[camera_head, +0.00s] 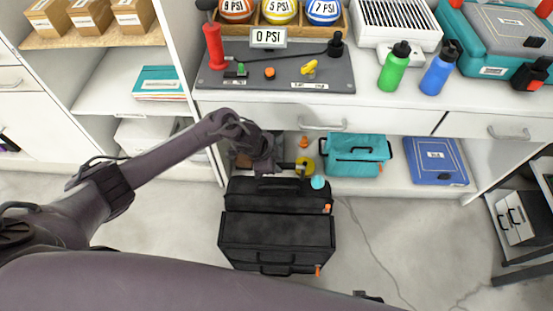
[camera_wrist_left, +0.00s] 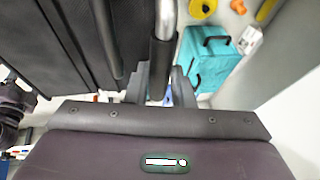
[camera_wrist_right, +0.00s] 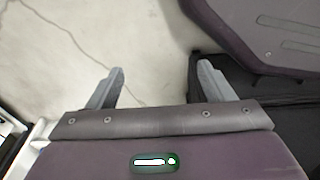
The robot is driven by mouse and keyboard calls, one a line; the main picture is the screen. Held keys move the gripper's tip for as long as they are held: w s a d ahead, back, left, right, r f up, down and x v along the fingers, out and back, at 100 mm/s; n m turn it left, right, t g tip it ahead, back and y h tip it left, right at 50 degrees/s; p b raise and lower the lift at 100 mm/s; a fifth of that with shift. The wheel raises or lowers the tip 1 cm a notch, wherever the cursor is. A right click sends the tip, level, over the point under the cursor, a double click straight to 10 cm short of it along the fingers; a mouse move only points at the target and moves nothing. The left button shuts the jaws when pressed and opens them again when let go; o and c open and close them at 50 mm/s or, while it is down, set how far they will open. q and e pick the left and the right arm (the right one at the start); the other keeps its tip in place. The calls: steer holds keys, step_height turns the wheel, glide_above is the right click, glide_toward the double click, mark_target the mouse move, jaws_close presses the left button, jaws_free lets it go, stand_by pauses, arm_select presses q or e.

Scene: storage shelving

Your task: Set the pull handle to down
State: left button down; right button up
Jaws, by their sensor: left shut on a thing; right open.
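A black toolbox (camera_head: 276,232) stands on the floor in front of the shelving in the head view. Its pull handle, a metal bar with a dark grip (camera_wrist_left: 163,52), runs between the fingers of my left gripper (camera_wrist_left: 160,92) in the left wrist view. My left gripper (camera_head: 264,168) is at the toolbox's far side in the head view and is shut on the handle. The arm and gripper hide much of the handle there, so its height is hard to tell. My right gripper (camera_wrist_right: 158,85) is open and empty above the floor, with black cases to its right.
The counter (camera_head: 400,110) and lower shelf (camera_head: 395,172) lie behind the toolbox. A teal bag (camera_head: 356,156) and a blue case (camera_head: 437,162) sit on the lower shelf. Floor on both sides of the toolbox is clear. A dark rack (camera_head: 520,225) stands at right.

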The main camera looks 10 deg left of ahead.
arm_select(q)
step_height(320, 180, down, 3)
steer(key=shift+r+b, duration=0.1)
steer(key=shift+b, duration=0.5)
steer(key=shift+s+f, duration=0.1)
steer(key=shift+f, duration=0.25)
arm_select(e)
steer(key=shift+w+a+r, duration=0.25)
steer(key=shift+w+r, duration=0.3)
steer(key=shift+r, duration=0.05)
steer(key=shift+w+a+r, duration=0.2)
steer(key=shift+w+r, duration=0.35)
steer(key=shift+w, duration=0.05)
steer(key=shift+w+a+r, duration=0.25)
steer(key=shift+w+r, duration=0.3)
steer(key=shift+r, duration=0.05)
arm_select(q)
steer(key=c, duration=1.3)
jaws_free()
steer(key=shift+f, duration=0.1)
steer(key=shift+o, duration=0.2)
steer(key=shift+r, duration=0.2)
